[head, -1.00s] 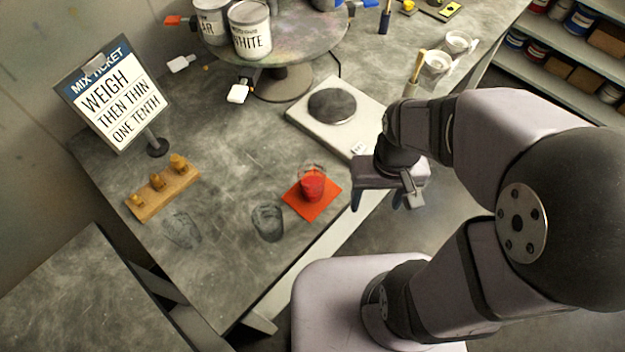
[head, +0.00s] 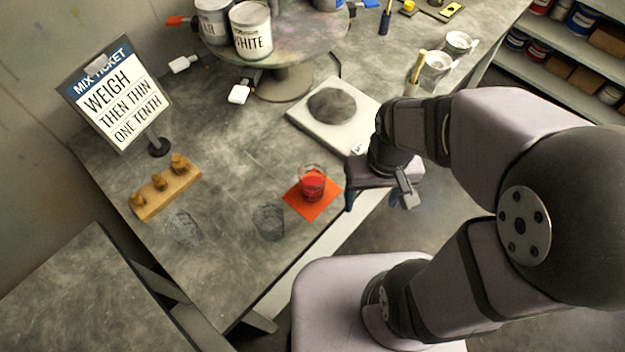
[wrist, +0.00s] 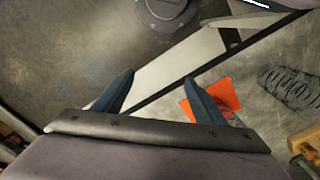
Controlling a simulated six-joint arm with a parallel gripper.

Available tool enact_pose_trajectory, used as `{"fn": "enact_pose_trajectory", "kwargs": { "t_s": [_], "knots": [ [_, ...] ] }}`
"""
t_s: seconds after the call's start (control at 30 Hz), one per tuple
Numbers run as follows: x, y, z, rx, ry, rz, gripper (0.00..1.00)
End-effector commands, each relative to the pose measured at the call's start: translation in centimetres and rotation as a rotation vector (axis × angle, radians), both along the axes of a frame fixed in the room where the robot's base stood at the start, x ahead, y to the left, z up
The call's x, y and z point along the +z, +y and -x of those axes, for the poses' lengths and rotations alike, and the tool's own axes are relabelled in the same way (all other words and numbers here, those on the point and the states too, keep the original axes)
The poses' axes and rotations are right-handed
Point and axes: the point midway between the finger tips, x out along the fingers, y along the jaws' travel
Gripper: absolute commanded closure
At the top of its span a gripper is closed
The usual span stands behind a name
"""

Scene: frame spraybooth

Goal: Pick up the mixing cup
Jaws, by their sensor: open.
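The mixing cup (head: 312,184) is a clear cup with red contents, standing upright on a flat orange square (head: 306,206) near the table's front edge. My gripper (head: 379,200) is open and empty, to the right of the cup and apart from it, out past the table edge. In the wrist view my gripper's two dark blue fingers (wrist: 159,76) are spread apart. There the orange square (wrist: 229,94) shows beside and behind the right finger.
A wooden block with brass weights (head: 165,187) and a ticket sign (head: 113,97) are farther left. A scale (head: 322,118) lies behind the cup. Paint cans (head: 250,30) stand on a turntable at the back.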

Motion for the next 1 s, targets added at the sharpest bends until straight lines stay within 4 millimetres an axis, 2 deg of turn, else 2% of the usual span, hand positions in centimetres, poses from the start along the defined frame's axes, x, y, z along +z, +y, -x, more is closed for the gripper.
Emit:
{"fn": "enact_pose_trajectory", "kwargs": {
  "t_s": [0.27, 0.53, 0.67, 1.0],
  "knots": [
    [3.8, 5.7, 0.5, 0.257, -0.002, 0.000, 0.35],
    [7.8, 10.9, -0.7, 0.466, -0.060, 0.014, 0.35],
    [9.1, 12.3, -1.9, 0.393, -0.096, 0.024, 0.35],
    [10.7, 12.1, -4.1, -0.012, -0.149, 0.030, 0.35]
  ]
}}
